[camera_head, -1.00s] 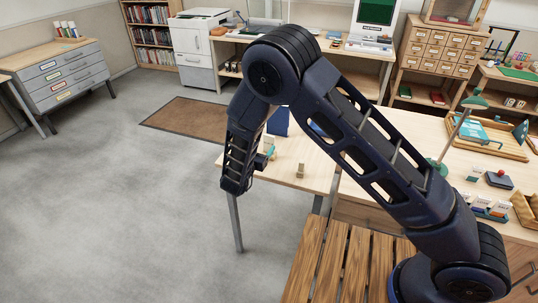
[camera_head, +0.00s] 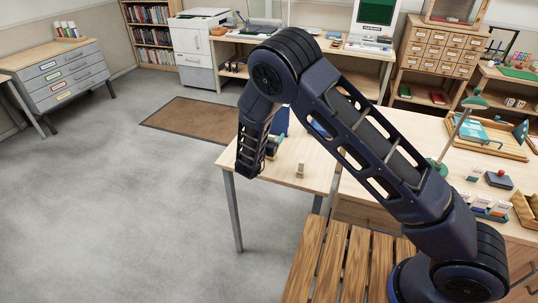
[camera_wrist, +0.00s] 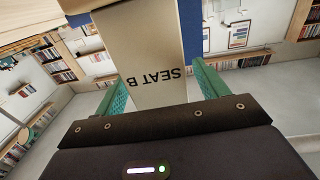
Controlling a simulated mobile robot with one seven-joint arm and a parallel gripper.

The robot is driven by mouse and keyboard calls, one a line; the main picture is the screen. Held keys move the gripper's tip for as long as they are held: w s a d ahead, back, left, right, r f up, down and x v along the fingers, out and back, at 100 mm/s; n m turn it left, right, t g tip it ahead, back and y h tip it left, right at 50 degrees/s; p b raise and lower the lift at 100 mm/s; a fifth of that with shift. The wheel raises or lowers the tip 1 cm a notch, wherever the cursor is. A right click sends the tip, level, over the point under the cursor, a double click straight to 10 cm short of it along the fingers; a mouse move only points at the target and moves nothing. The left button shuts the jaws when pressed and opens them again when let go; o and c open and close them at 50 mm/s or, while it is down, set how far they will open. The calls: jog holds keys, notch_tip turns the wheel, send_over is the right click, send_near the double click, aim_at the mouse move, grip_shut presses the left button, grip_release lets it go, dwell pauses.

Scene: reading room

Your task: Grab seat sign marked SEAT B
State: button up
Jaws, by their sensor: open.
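The seat sign marked SEAT B (camera_wrist: 152,45) is a pale beige panel with dark lettering, upside down in the wrist view. It stands between the two teal fingers of my gripper (camera_wrist: 160,90). The fingers are spread on either side of the sign, with its lower part reaching between them. Whether either finger touches the sign is not clear. In the head view my arm hides the sign and most of the gripper.
A blue panel (camera_head: 281,121) stands on the pale wooden table (camera_head: 318,178), and a small wooden object (camera_head: 300,170) is near its front edge. A slatted bench (camera_head: 338,255) is in front. The grey floor (camera_head: 120,220) at left is clear.

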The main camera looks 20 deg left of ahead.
jog(key=c, duration=1.4)
jog(key=shift+r, duration=0.15)
